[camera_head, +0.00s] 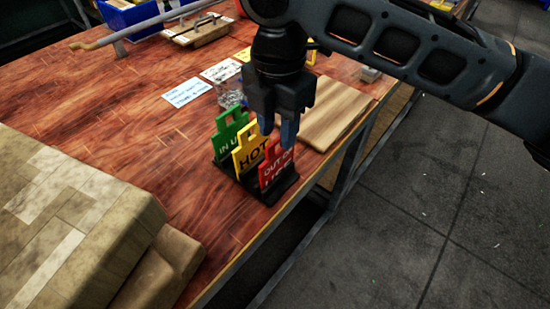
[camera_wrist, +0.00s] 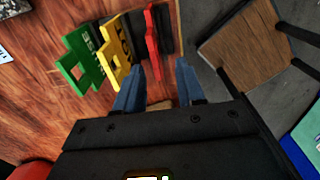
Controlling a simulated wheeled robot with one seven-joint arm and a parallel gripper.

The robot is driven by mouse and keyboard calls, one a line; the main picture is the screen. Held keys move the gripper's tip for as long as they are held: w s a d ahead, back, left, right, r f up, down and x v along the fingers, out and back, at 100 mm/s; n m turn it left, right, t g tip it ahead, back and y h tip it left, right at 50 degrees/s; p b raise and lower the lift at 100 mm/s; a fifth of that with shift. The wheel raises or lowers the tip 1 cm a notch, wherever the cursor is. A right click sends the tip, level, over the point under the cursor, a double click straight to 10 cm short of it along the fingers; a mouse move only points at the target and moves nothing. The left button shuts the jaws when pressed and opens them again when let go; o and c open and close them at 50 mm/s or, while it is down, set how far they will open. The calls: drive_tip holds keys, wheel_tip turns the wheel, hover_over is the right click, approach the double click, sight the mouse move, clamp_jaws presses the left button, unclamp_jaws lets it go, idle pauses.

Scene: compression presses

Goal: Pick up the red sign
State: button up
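The red sign (camera_head: 274,170) stands upright in a black holder (camera_head: 284,187), nearest the table's front edge. It also shows nearly edge-on in the wrist view (camera_wrist: 152,45). A yellow sign (camera_head: 247,153) and a green sign (camera_head: 229,138) stand beside it in the same holder. My gripper (camera_head: 277,128) points down over the red sign's top handle, with blue fingertips apart. In the wrist view the fingers (camera_wrist: 158,84) lie to either side of the red sign's line, with nothing visibly clamped. Part of the sign's handle is hidden behind the fingers in the head view.
A wooden board (camera_head: 336,112) lies right behind the holder. A clear glass (camera_head: 229,94) and paper labels (camera_head: 186,92) are behind the signs. Open floor (camera_head: 450,210) lies right of the table edge.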

sight(278, 142)
drive_tip(key=f, duration=0.5)
drive_tip(key=w+f, duration=0.1)
drive_tip(key=f, duration=0.1)
drive_tip(key=shift+f+p, duration=0.2)
drive_tip(key=shift+p, duration=0.2)
clamp_jaws()
